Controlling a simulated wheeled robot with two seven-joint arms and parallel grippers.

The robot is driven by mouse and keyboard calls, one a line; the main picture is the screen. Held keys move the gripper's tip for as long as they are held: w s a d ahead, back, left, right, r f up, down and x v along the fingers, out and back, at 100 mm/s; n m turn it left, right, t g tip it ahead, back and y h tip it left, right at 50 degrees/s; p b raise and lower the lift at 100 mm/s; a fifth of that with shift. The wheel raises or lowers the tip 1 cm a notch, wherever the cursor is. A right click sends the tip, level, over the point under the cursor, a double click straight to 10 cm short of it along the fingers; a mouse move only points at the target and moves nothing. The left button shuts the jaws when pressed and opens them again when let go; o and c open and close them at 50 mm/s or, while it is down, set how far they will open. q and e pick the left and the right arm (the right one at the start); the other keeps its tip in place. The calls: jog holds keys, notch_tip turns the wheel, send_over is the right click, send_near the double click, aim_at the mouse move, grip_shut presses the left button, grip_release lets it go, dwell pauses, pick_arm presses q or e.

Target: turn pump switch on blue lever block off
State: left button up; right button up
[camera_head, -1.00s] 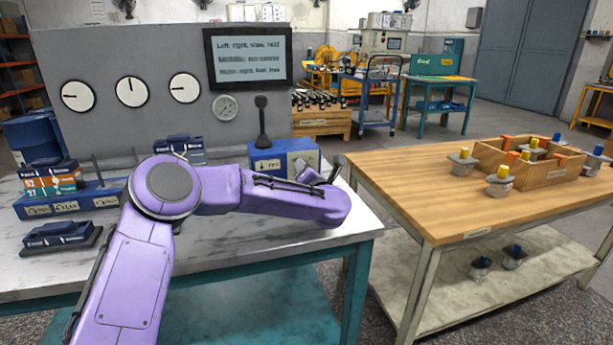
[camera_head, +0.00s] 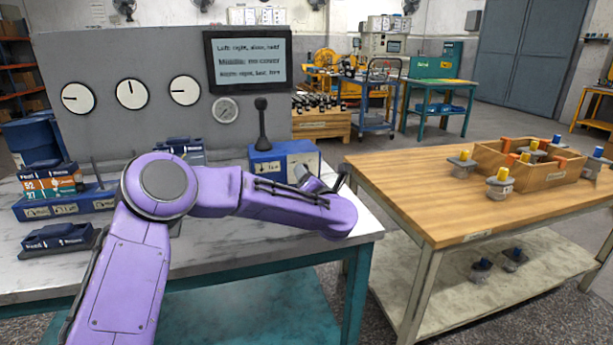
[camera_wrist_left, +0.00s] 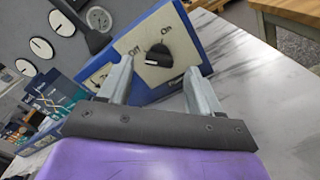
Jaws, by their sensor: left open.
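The blue lever block (camera_head: 266,156) stands at the right end of the marble-topped table, with an upright black lever (camera_head: 262,125) on it. In the left wrist view, the white face of the blue block (camera_wrist_left: 190,27) carries a round black pump switch (camera_wrist_left: 158,57) with "Off" and "On" printed beside it. A short white mark shows on the knob; which label it points to is unclear. My left gripper (camera_wrist_left: 158,70) is open, its fingertips on either side of the knob; contact cannot be told. In the head view my arm partly hides the block. My right gripper is out of view.
A grey panel with several dials (camera_head: 131,93) and a text screen (camera_head: 248,60) stands behind. Blue blocks with stacked cartridges (camera_head: 55,180) sit at the table's left. A wooden table (camera_head: 420,190) with a crate (camera_head: 545,172) stands to the right, across a gap.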

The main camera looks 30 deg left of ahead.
pick_arm(q)
jog(key=v, duration=0.7)
jog(key=shift+s+d, duration=0.2)
jog(key=shift+r, duration=0.1)
